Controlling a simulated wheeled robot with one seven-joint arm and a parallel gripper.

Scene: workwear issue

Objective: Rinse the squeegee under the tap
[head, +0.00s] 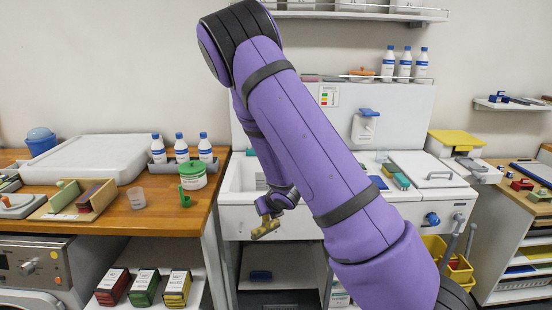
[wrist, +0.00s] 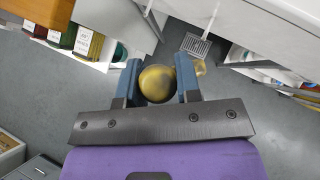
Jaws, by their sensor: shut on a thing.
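My gripper (wrist: 158,84) is shut on a brass-yellow thing (wrist: 156,84), which looks rounded and end-on in the wrist view, with a small part sticking out to its right. In the head view the brass-yellow thing (head: 265,228) hangs at the tips of my gripper (head: 268,212), in front of the white sink unit (head: 300,222). I cannot tell from its shape whether it is the squeegee. The basin (head: 236,178) shows left of my arm. My arm covers the middle of the sink, and I see no tap.
A wooden counter (head: 145,220) on the left carries a green-lidded tub (head: 193,177), a clear cup (head: 136,198) and several bottles. Boxes (head: 144,288) stand on the shelf below. A yellow crate (head: 458,268) is at the lower right. Grey floor (wrist: 245,130) is open beneath my gripper.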

